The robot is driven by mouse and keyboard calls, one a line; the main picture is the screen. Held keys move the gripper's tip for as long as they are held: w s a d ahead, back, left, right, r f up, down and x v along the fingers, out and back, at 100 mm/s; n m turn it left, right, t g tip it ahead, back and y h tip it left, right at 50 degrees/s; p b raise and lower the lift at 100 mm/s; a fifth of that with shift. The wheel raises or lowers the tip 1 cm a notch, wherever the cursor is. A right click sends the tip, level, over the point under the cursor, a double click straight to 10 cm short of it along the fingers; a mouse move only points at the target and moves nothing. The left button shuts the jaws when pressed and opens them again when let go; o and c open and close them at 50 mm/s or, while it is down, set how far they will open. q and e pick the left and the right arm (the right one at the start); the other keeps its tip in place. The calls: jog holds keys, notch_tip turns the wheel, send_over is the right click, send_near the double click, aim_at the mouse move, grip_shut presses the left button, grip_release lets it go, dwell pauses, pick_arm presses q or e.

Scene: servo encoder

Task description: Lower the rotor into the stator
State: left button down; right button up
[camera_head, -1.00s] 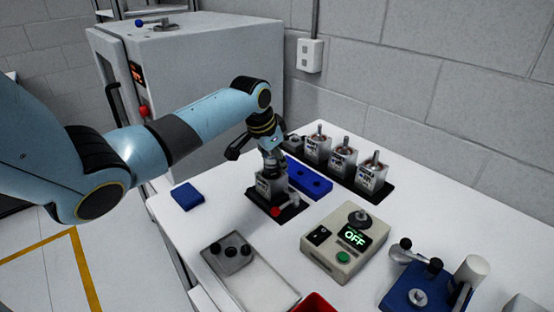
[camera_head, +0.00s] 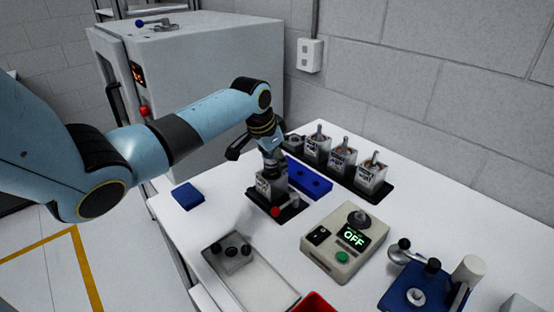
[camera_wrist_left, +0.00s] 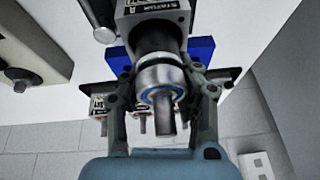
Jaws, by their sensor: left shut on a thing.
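My left gripper (camera_head: 272,167) points down over the stator (camera_head: 268,186), a grey square housing on a black base. In the left wrist view my left gripper (camera_wrist_left: 162,92) is shut on the rotor (camera_wrist_left: 160,77), gripping it near its shiny bearing, with the shaft pointing toward the camera. The rotor's dark body lines up with the opening of the stator (camera_wrist_left: 130,22), marked "STATOR A", and seems to reach into it. Its far end is hidden, so how deep it sits cannot be told. My right gripper is not in view.
Several similar motor units (camera_head: 343,159) stand in a black rack behind. A blue block with holes (camera_head: 310,181) lies beside the stator. A red-knobbed lever (camera_head: 276,211) is in front. A control box reading OFF (camera_head: 343,243), a metal tray (camera_head: 262,284) and a blue lever fixture (camera_head: 420,290) stand nearer.

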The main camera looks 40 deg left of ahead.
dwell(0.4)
pick_arm(q)
jog(key=shift+f, duration=0.25)
jog(key=shift+r+p, duration=0.3)
jog(key=shift+p, duration=0.1)
jog(key=shift+f, duration=0.3)
dwell(0.6)
jog(key=shift+r+p, duration=0.3)
jog(key=shift+p, duration=0.05)
dwell(0.4)
dwell(0.3)
jog(key=c, duration=0.6)
grip_release()
jog(key=shift+f, duration=0.1)
